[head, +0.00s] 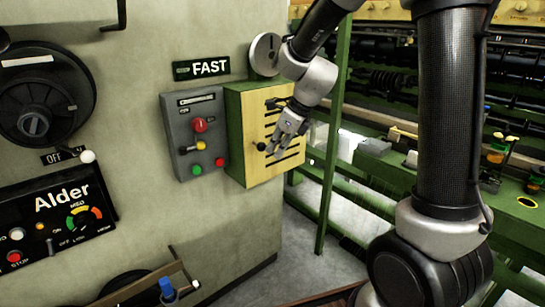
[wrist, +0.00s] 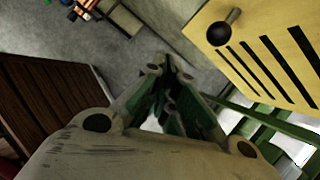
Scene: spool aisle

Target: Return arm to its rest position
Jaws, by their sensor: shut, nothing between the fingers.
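My gripper (head: 289,122) is in front of the yellow slotted face of a green-sided box (head: 236,135) on the wall in the head view. It is shut and empty. A small dark-knobbed lever (head: 260,146) sticks out of the box just left of and below my fingers. In the wrist view my gripper (wrist: 168,68) has its fingers together, pointing over grey floor. The yellow box face (wrist: 265,50) with its lever (wrist: 224,27) is at the upper right there, apart from the fingertips. Some upper slots of the box are hidden behind my gripper in the head view.
A black Alder panel (head: 50,225) is at lower left. A green post (head: 333,150) and machine frame stand right. Floor (head: 305,245) shows below.

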